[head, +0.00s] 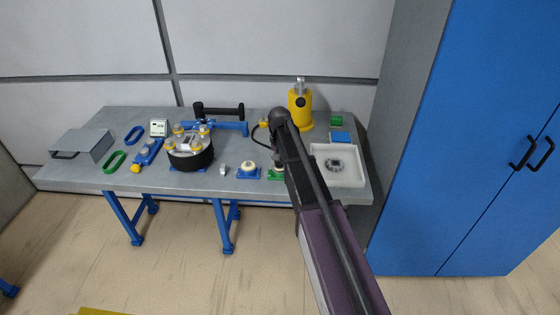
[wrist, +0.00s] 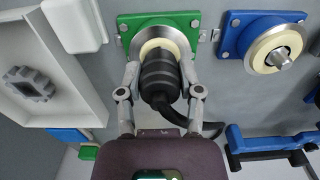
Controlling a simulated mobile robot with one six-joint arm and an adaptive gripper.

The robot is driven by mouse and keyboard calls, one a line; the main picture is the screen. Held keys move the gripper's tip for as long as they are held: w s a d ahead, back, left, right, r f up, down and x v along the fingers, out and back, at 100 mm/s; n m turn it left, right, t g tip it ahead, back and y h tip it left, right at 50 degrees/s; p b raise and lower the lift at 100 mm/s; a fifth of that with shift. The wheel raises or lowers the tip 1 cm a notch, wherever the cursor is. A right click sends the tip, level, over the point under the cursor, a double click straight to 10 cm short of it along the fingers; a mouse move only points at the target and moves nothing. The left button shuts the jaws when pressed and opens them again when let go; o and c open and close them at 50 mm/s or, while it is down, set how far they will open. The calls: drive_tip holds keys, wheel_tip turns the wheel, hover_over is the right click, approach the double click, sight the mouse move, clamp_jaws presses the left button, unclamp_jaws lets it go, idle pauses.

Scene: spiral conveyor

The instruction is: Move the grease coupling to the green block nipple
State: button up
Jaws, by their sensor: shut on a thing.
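The grease coupling (wrist: 159,80) is a black ribbed cylinder with a black hose bending off to the right in the wrist view. My gripper (wrist: 160,73) is shut on it, one finger on each side. The green block (wrist: 126,36) lies straight beyond the coupling, with a silver and cream ring around the coupling's far end. The green block's nipple is hidden behind the coupling, so I cannot tell whether they touch. In the head view the green block (head: 275,175) shows beside my arm, which mostly hides the gripper.
A blue block (wrist: 236,38) with a bare nipple stands to the right. A white tray (head: 350,180) holding a grey gear is on the other side. The yellow grease pump (head: 300,110) stands behind. A round black fixture (head: 190,158) is farther left on the bench.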

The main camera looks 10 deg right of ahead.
drive_tip(key=shift+f, duration=0.2)
drive_tip(key=o, duration=1)
drive_tip(key=shift+o, duration=0.2)
drive_tip(key=shift+r, duration=0.1)
wheel_tip(320, 180, up, 9)
drive_tip(key=p, duration=0.8)
drive_tip(key=w+a, duration=0.1)
drive_tip(key=a, duration=0.3)
drive_tip(key=w+a+f+b, duration=0.1)
drive_tip(key=a, duration=0.2)
drive_tip(key=w+a+f, duration=0.1)
drive_tip(key=a, duration=0.3)
drive_tip(key=shift+a, duration=0.3)
drive_tip(key=s+d+n, duration=0.1)
drive_tip(key=s+d, duration=0.3)
drive_tip(key=s, duration=0.5)
drive_tip(key=s+d+n, duration=0.1)
drive_tip(key=s+d, duration=0.3)
drive_tip(key=s, duration=0.6)
drive_tip(key=s+d+n, duration=0.1)
drive_tip(key=s+d, duration=0.3)
drive_tip(key=s, duration=0.6)
drive_tip(key=shift+s, duration=0.15)
